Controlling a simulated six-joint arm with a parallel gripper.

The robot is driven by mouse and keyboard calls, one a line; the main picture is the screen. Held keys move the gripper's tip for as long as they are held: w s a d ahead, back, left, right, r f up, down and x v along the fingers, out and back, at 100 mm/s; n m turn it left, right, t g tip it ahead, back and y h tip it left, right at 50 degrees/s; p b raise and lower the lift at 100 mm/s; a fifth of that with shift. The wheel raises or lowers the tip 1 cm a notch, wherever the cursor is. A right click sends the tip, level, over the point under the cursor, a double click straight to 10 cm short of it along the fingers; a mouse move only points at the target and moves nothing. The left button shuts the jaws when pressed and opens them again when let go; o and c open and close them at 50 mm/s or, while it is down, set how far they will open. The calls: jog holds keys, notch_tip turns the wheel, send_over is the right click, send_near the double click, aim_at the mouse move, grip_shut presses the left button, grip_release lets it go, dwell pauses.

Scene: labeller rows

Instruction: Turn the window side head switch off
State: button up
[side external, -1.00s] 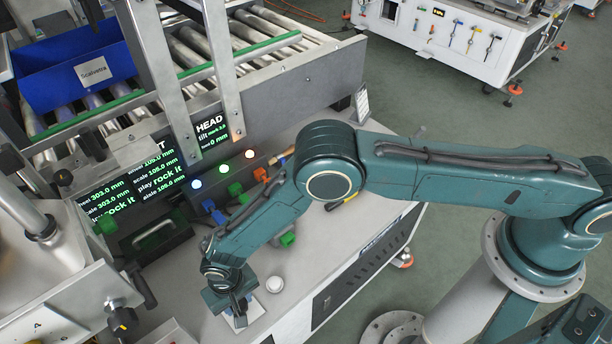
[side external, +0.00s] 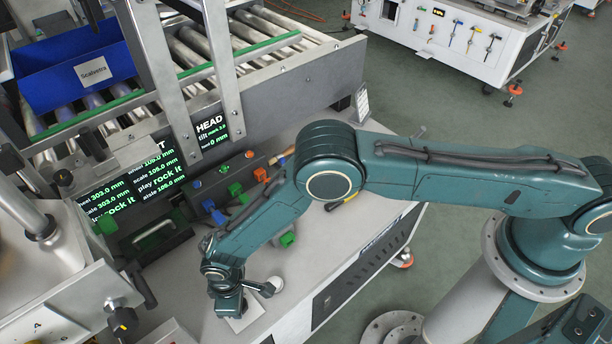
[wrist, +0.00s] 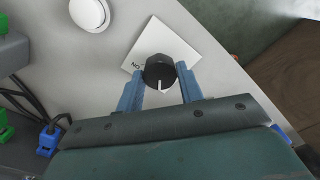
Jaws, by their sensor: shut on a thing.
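In the wrist view a black rotary knob (wrist: 159,68) with a white pointer line sits on a square white plate (wrist: 165,38). The pointer faces the bottom of the picture, towards my gripper. Part of a printed label shows left of the knob; the rest is covered. My gripper (wrist: 160,80) is shut on the knob, one blue-grey finger on each side. In the side external view my gripper (side external: 230,306) is low over the white plate (side external: 243,319), and the knob is hidden there.
A round white button (side external: 272,286) stands close beside my gripper. Further back is a grey box with lamps (side external: 224,169) and blue, green and orange connectors. Dark screens (side external: 120,185) show green text. A blue bin (side external: 75,65) sits on the rollers.

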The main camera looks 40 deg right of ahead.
jog(key=shift+n, duration=1)
jog(key=o, duration=1)
jog(key=shift+r, duration=0.1)
notch_tip(320, 180, up, 14)
